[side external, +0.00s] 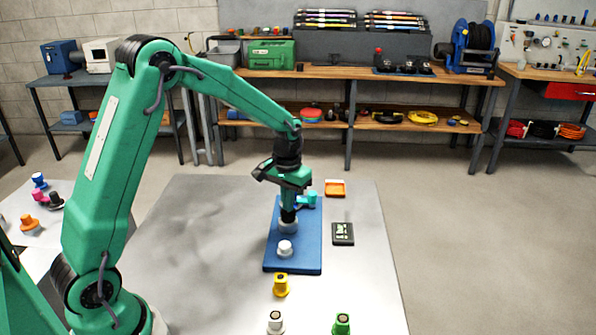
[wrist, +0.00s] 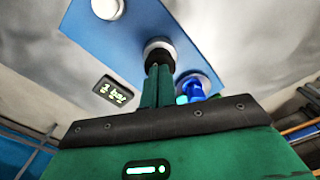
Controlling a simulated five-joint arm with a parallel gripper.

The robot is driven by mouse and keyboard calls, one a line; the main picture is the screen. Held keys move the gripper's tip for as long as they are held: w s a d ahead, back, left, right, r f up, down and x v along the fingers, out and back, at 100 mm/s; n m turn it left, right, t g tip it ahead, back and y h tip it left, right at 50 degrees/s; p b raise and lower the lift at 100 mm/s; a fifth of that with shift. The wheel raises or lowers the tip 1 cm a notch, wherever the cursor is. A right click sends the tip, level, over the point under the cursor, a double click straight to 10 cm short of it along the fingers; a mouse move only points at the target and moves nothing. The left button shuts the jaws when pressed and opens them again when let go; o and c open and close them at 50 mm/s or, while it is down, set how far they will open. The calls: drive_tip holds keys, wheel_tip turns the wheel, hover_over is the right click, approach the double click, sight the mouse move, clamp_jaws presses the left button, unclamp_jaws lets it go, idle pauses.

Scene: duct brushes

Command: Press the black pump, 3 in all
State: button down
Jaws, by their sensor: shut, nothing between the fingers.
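The black pump (side external: 288,216) stands on a blue board (side external: 272,258), on a pale grey collar. It also shows in the wrist view (wrist: 158,53), a dark head on its light collar. My gripper (side external: 289,207) is shut and empty, pointing down right over the black pump. In the wrist view the closed green fingertips (wrist: 158,67) meet the pump's head and partly cover it. Whether they touch or press it, I cannot tell for certain. A white pump (side external: 285,247) and a blue pump (wrist: 193,88) flank it on the same board.
A small dark display (side external: 342,234) lies right of the board; its lit digits are hard to read. An orange tray (side external: 335,188) lies behind it. Yellow (side external: 281,285), white (side external: 275,322) and green (side external: 341,324) capped pieces stand in front. The table's right side is clear.

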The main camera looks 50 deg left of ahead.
drive_tip(key=shift+f, duration=0.85)
drive_tip(key=shift+r, duration=1.1)
